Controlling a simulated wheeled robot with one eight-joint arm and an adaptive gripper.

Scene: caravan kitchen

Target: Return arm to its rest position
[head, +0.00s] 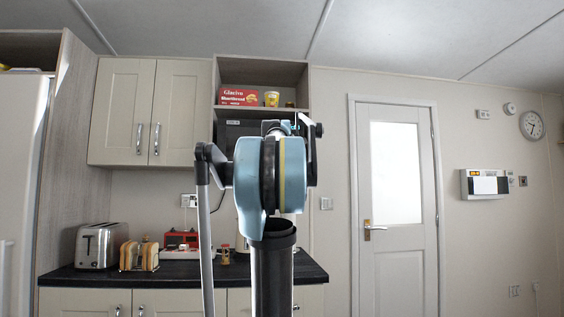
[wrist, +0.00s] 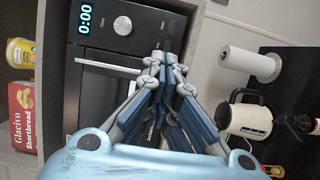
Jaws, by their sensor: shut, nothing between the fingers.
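My gripper (wrist: 166,68) shows in the wrist view with its blue and grey fingers drawn together and nothing between them. It points toward the front of a dark microwave (wrist: 112,52) whose display reads 0:00; I cannot tell the distance. In the head view my raised arm (head: 270,175) fills the middle of the picture, and its links hide my gripper. The arm stands in front of the wall shelf and counter.
A dark counter (head: 315,270) holds a toaster (head: 98,245) and bread slices (head: 139,255). A shortbread box (head: 240,96) sits on the shelf. The wrist view, turned sideways, shows a kettle (wrist: 248,118) and paper roll (wrist: 240,60). A closed door (head: 397,200) stands right.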

